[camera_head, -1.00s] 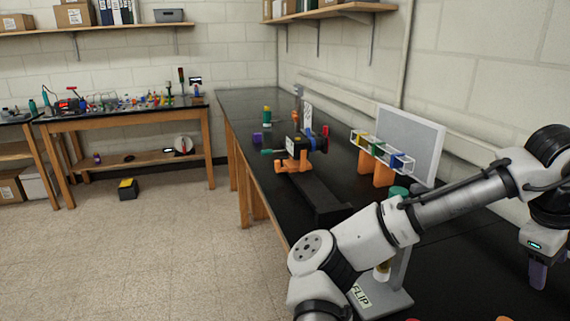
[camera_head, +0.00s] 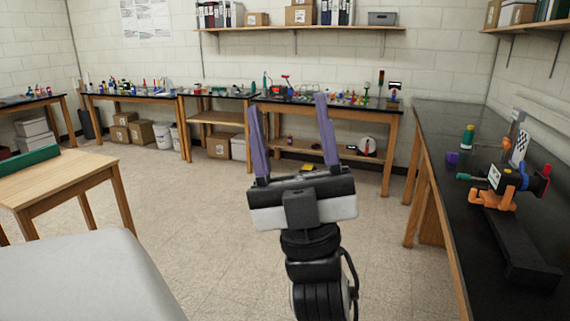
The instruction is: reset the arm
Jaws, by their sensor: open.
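My gripper (camera_head: 292,140) stands upright in the middle of the view, over open floor. Its two purple fingers point up and are spread wide apart, with nothing between them. My wrist shows below it, at the bottom of the picture. The gripper touches nothing that I can see.
A black-topped bench (camera_head: 440,130) runs along the right, with an orange and black device (camera_head: 500,188) on it. A wooden table (camera_head: 55,185) stands at the left. Cluttered workbenches (camera_head: 330,112) line the back wall. The floor (camera_head: 215,210) between is clear.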

